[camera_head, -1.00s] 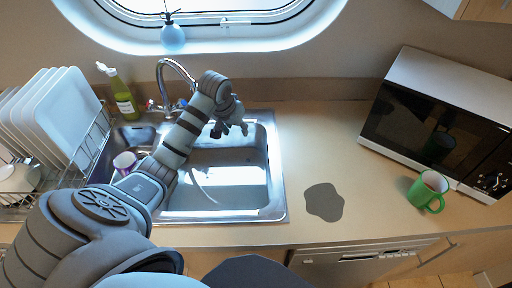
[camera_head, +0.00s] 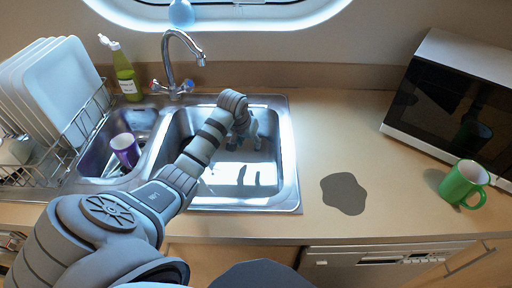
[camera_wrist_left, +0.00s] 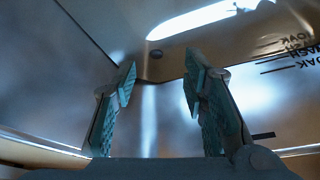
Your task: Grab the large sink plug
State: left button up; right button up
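I cannot make out the large sink plug for sure in any view. My left gripper (camera_head: 245,138) is down inside the large sink basin (camera_head: 280,190), near its back part, partly hidden by my own wrist. In the left wrist view the gripper (camera_wrist_left: 157,85) is open, its two green-padded fingers apart with nothing seen between them. A small round dark spot (camera_wrist_left: 155,53) shows on the metal beyond the fingers; I cannot tell whether it is a plug or an opening. My right gripper is not in view.
The tap (camera_head: 168,65) stands behind the sink. A purple mug (camera_head: 125,150) is in the small left basin. A dish rack with plates (camera_head: 50,85) and a green bottle (camera_head: 125,75) stand left. A green mug (camera_head: 463,184) and microwave (camera_head: 450,103) are right. The counter between is mostly clear.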

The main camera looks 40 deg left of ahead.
aim_at(256, 150)
pick_arm(q)
jog(key=b+x, duration=0.2)
jog(key=x, duration=0.2)
jog(key=w+b+x, duration=0.1)
jog(key=x, duration=0.4)
jog(key=shift+w+d+r+b, duration=0.1)
jog(key=shift+w+d+b, duration=0.1)
jog(key=shift+b, duration=0.15)
jog(key=shift+r, duration=0.1)
jog(key=shift+c, duration=0.5)
grip_shut()
